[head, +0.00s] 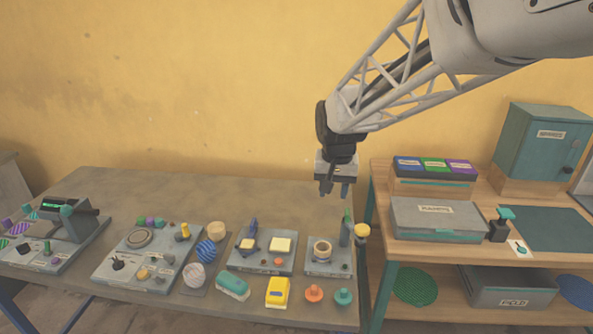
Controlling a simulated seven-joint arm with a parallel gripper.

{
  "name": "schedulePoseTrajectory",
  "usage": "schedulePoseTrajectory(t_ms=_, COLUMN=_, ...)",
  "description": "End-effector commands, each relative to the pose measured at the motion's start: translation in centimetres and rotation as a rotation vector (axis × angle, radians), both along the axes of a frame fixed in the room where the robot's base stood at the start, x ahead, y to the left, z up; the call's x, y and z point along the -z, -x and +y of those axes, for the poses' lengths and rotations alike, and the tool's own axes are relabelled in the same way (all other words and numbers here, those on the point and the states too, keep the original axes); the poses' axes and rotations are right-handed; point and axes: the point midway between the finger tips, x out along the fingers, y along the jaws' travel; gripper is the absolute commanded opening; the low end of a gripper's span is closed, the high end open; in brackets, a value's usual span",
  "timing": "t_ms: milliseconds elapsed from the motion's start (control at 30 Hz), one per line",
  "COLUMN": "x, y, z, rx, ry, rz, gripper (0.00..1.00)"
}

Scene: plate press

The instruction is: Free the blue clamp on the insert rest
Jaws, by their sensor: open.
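A small dark blue clamp (252,227) stands at the back left of a grey plate (260,264), which looks like the insert rest. Its upright part rises beside a small cream block (248,244); whether it presses on that block is too small to tell. A second cream block (281,245) lies on the same plate to the right, with nothing over it. My gripper (335,192) hangs open and empty, pointing down, above the right end of the grey table. It is to the right of the blue clamp and well above it.
A grey plate with a ring and a green upright (345,230) stands right of the rest. In front lie a teal brush-like block (232,287), a yellow block (278,292) and orange and teal knobs (314,293). The table's back is clear.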

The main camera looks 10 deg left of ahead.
Motion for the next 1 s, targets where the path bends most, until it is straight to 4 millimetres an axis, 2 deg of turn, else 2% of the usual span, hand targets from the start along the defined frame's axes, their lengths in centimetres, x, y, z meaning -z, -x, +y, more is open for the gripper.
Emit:
schedulePoseTrajectory(t_ms=100, x=1.2, y=-2.2, z=2.3, rx=-0.004, ry=0.001, rz=0.012, gripper=0.4)
schedulePoseTrajectory(t_ms=500, x=6.1, y=-8.4, z=10.4, rx=-0.008, ry=0.006, rz=0.046, gripper=0.4)
schedulePoseTrajectory(t_ms=1000, x=14.4, y=-13.9, z=21.4, rx=-0.01, ry=0.02, rz=0.087, gripper=0.4)
